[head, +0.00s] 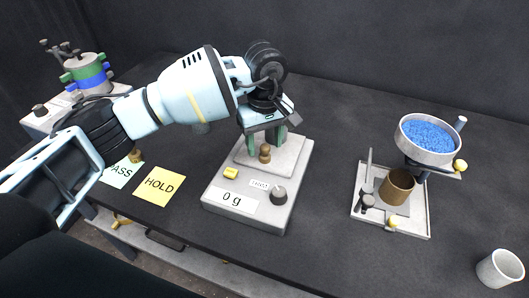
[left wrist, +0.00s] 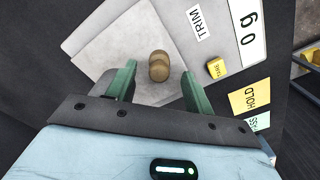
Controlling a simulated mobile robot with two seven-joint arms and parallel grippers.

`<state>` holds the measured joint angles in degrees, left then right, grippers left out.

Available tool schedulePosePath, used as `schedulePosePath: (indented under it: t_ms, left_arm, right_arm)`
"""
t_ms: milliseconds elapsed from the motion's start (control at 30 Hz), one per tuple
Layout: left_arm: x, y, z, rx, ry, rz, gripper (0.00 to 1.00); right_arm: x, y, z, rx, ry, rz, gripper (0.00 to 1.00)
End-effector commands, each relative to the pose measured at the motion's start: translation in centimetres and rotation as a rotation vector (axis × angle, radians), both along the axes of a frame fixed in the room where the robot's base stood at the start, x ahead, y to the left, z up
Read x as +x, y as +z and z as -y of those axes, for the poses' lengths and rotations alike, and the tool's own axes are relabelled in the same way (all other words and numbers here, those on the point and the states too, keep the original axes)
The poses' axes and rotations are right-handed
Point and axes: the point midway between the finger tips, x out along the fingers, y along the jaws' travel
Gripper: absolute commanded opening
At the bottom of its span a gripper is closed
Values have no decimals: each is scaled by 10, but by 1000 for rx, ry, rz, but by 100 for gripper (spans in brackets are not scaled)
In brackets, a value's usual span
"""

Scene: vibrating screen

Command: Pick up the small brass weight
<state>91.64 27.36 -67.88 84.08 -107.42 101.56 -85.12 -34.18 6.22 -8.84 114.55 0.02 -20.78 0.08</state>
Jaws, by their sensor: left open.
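The small brass weight (head: 265,153) stands on the pale square pan (head: 288,156) of the scale. In the left wrist view the weight (left wrist: 159,66) shows just beyond the fingertips, roughly midway between them. My left gripper (head: 266,140) is open, with its green fingers pointing down at the pan just behind the weight in the head view. The scale (head: 218,197) reads 0 g. My right gripper is not in view.
Yellow HOLD (head: 159,185) and green PASS (head: 121,173) cards lie left of the scale, with another brass piece (head: 136,155) at PASS. A banded machine (head: 83,73) stands back left.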

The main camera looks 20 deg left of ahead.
Motion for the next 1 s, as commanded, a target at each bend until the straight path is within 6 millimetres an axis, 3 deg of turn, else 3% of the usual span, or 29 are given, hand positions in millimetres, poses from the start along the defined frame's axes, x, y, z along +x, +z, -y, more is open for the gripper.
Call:
schedulePosePath:
  t_ms: [200,467,833,1000]
  left_arm:
    - [0,-21,0,-1,2,2,52]
    - [1,-24,1,-1,1,2,52]
    - [0,-23,1,-1,0,2,4]
    - [1,-23,1,-2,0,3,0]
  right_arm:
    - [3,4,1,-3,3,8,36]
    - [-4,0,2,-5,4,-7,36]
    - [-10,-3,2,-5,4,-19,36]
    - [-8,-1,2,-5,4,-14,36]
